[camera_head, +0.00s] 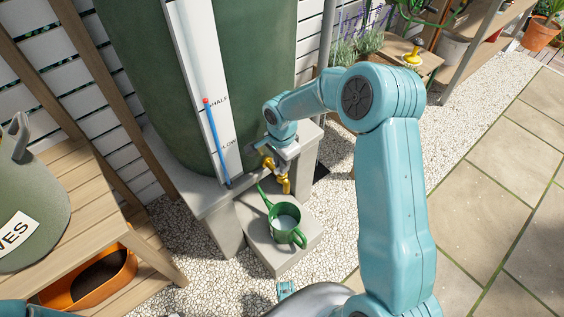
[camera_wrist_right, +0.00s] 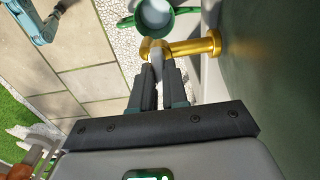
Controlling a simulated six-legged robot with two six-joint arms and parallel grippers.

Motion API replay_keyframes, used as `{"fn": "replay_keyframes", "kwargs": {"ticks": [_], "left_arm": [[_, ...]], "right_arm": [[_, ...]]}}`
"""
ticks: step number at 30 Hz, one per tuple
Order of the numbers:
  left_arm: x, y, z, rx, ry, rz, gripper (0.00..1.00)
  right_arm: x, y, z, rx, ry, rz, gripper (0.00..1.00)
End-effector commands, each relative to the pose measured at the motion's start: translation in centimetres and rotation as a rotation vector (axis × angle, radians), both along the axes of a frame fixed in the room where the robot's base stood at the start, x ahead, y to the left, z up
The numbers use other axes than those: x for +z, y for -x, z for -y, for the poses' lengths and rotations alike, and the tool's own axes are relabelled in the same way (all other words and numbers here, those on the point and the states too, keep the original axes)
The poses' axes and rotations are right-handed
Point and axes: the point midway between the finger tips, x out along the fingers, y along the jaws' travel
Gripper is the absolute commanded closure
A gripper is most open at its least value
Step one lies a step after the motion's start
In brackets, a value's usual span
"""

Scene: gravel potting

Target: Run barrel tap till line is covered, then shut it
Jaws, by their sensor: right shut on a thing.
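The brass tap (camera_head: 284,182) sticks out low on the green barrel (camera_head: 260,70). My right gripper (camera_head: 268,153) is at the tap; in the right wrist view its fingers (camera_wrist_right: 158,78) are shut on the tap's grey lever (camera_wrist_right: 155,58). The brass tap body (camera_wrist_right: 195,46) runs right to the barrel there. A green watering can (camera_head: 287,236) stands upright under the tap, with a pale surface inside; it also shows in the right wrist view (camera_wrist_right: 128,21). I cannot make out a line inside it or a water stream. My left gripper is out of view.
The can stands on a low concrete block (camera_head: 262,250) on pale gravel (camera_head: 190,275). The barrel's white gauge board (camera_head: 190,50) has a blue tube with a red marker near HALF. A wooden bench (camera_head: 75,170) with a bag (camera_head: 35,205) is left. Paving (camera_head: 495,170) is clear at right.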

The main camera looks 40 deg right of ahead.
Motion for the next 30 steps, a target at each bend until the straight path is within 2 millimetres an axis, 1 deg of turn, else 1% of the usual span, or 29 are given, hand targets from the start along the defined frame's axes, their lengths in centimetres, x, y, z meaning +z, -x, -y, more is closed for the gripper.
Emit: {"fn": "replay_keyframes", "kwargs": {"ticks": [5,11,17,30], "left_arm": [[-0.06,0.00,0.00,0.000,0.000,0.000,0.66],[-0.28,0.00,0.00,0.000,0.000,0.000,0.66],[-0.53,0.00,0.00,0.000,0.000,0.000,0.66],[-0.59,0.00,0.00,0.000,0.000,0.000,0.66]], "right_arm": [[0.00,0.05,-0.01,0.021,0.000,-0.001,1.00],[-0.03,0.04,0.00,0.112,0.000,-0.001,1.00],[-0.03,0.03,-0.01,0.273,0.000,-0.001,1.00],[0.04,0.03,-0.04,0.684,-0.001,-0.001,1.00]]}}
